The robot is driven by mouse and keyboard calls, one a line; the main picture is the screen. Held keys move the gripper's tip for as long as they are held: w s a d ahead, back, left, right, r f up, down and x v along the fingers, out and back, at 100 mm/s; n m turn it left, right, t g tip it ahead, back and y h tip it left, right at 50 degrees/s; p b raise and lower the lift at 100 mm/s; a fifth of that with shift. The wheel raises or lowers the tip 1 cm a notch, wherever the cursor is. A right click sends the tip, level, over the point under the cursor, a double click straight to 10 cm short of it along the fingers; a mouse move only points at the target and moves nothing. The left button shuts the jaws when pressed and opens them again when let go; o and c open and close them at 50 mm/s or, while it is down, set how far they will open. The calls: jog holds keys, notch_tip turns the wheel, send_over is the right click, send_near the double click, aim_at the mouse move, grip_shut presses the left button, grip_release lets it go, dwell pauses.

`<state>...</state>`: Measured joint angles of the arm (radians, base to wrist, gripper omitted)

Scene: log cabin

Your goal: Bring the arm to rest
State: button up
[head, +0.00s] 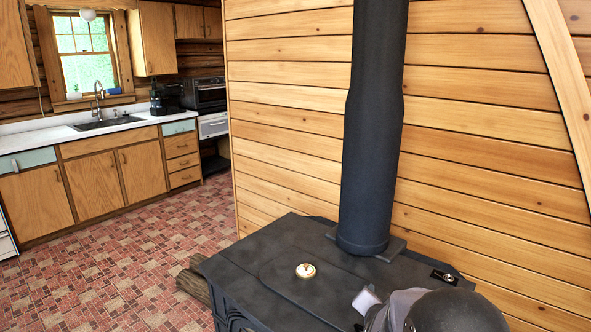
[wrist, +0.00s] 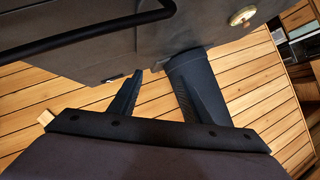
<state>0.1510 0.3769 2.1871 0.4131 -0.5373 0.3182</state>
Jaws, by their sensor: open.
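My gripper (wrist: 165,90) shows in the wrist view with its two dark fingers spread apart and nothing between them. The black stove pipe (wrist: 188,68) is behind the right finger in that view. In the head view, part of my arm is at the bottom right, in front of the stove's near right edge. My fingertips cannot be made out clearly there.
A dark stove (head: 260,265) with a round gauge (head: 305,271) on top stands close to my arm. Its black pipe (head: 372,130) rises against a plank wall (head: 290,110). A kitchen counter (head: 50,137) is at the back left. Tiled floor (head: 120,250) is clear at left.

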jog(key=a+n+g+y+p, duration=0.1)
jog(key=a+n+y, duration=0.5)
jog(key=a, duration=1.5)
jog(key=s+d+f+n+g+b, duration=0.25)
jog(key=s+f+b, duration=0.2)
jog(key=s, duration=0.65)
jog(key=s+d+f+n+g+h+b, duration=0.1)
jog(key=s+d+f+g+b, duration=0.25)
jog(key=s+f, duration=0.45)
jog(key=s+d+f+n+g+b, duration=0.2)
jog(key=s+f+g+b, duration=0.15)
jog(key=s, duration=0.95)
notch_tip(320, 180, up, 19)
jog(key=p, duration=1.9)
jog(key=shift+a+g+p, duration=0.2)
jog(key=shift+g+p, duration=0.2)
jog(key=shift+g, duration=0.05)
jog(key=shift+m, duration=0.25)
notch_tip(320, 180, down, 37)
jog(key=b, duration=3.7)
